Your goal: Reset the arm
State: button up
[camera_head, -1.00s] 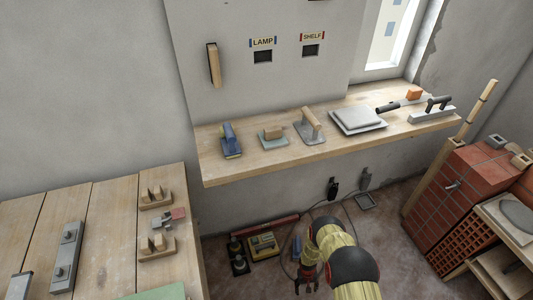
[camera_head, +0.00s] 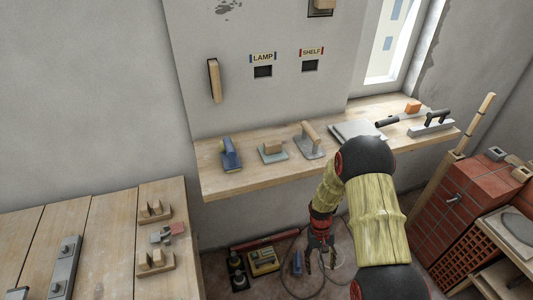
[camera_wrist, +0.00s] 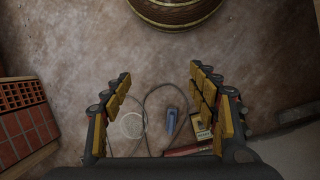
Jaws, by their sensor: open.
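My arm (camera_head: 380,215) rises from the lower right of the head view, in a yellowish sleeve with dark joints, and bends down at the elbow. My gripper (camera_head: 320,262) hangs below the shelf's front edge, pointing at the floor. A blue object (camera_wrist: 171,120) and a cable (camera_wrist: 146,110) lie on the floor beyond the fingers.
A wooden shelf (camera_head: 235,185) carries trowels and floats. A plank table (camera_head: 105,230) stands at left. Red bricks (camera_head: 455,205) are stacked at right. A yellow-and-black device (camera_head: 264,262) lies on the floor. A dark round container (camera_wrist: 175,12) is at the wrist view's top.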

jog(key=s+r+t, duration=0.3)
jog(key=s+r, duration=0.3)
jog(key=r, duration=1)
jog(key=s+a+r+t, duration=0.1)
jog(key=s+r+t, duration=0.2)
jog(key=r, duration=1.2)
jog(key=s+a+r+t+y, duration=0.1)
jog(key=s+r+t, duration=0.2)
jog(key=s+r, duration=0.7)
notch_tip(320, 180, up, 7)
jog(key=shift+f+m, duration=0.15)
jog(key=shift+m, duration=0.15)
